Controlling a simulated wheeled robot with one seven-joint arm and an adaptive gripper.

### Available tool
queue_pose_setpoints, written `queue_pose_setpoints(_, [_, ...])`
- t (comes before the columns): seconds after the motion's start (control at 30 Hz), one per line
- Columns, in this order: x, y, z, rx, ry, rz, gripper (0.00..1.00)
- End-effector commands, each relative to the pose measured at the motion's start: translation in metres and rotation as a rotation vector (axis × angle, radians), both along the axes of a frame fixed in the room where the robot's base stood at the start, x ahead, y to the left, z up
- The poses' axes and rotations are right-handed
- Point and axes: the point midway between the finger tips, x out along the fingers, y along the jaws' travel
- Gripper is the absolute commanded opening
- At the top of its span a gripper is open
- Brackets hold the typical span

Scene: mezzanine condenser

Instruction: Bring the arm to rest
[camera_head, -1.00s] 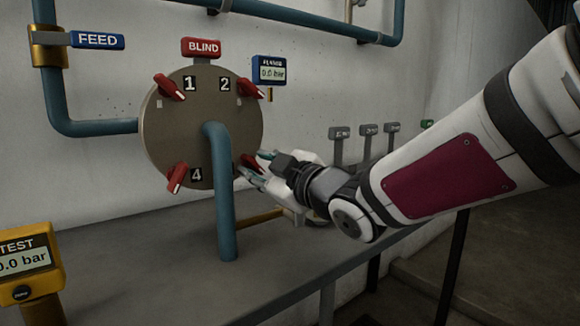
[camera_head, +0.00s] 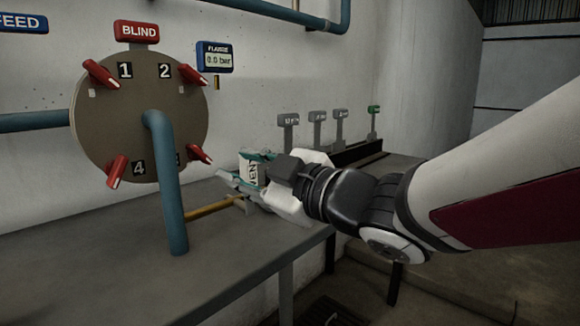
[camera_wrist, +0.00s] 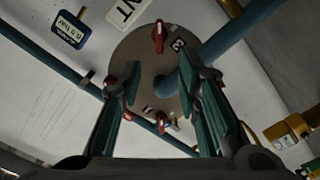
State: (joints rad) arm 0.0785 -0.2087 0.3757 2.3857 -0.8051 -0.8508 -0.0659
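My gripper (camera_head: 243,178) is to the right of the round flange plate (camera_head: 108,130) in the head view, apart from it and above the grey bench. In the wrist view the two fingers of my gripper (camera_wrist: 159,88) are spread with nothing between them, and the plate (camera_wrist: 142,45) shows beyond them. The plate carries red handles, one beside number 1 (camera_head: 101,74), one beside 2 (camera_head: 192,75), one beside 4 (camera_head: 117,171) and one at the lower right (camera_head: 199,154). A white label with dark letters (camera_head: 250,168) shows right behind my gripper.
A blue pipe (camera_head: 166,190) rises from the bench (camera_head: 130,270) in front of the plate. A brass pipe (camera_head: 208,208) runs low behind it. Several small tagged posts (camera_head: 288,122) stand at the back right. A blue gauge (camera_head: 215,57) reads 0.0 bar. Open floor lies at the lower right.

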Motion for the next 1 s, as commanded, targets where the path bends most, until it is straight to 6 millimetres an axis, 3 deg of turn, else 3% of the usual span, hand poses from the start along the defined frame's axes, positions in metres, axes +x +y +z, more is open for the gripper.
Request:
queue_pose_setpoints(0.17, [0.002, -0.003, -0.001, -0.004, 0.006, -0.015, 0.31])
queue_pose_setpoints(0.27, [0.009, -0.018, -0.006, -0.023, 0.037, -0.089, 0.31])
queue_pose_setpoints(0.43, [0.025, -0.082, -0.026, -0.075, 0.173, -0.358, 0.31])
queue_pose_setpoints(0.57, [0.02, -0.143, -0.049, -0.096, 0.326, -0.59, 0.31])
queue_pose_setpoints(0.77, [-0.025, -0.226, -0.091, -0.095, 0.609, -0.9, 0.31])
queue_pose_setpoints(0.9, [-0.078, -0.266, -0.122, -0.076, 0.84, -1.073, 0.31])
queue_pose_setpoints(1.0, [-0.124, -0.282, -0.143, -0.06, 1.022, -1.166, 0.31])
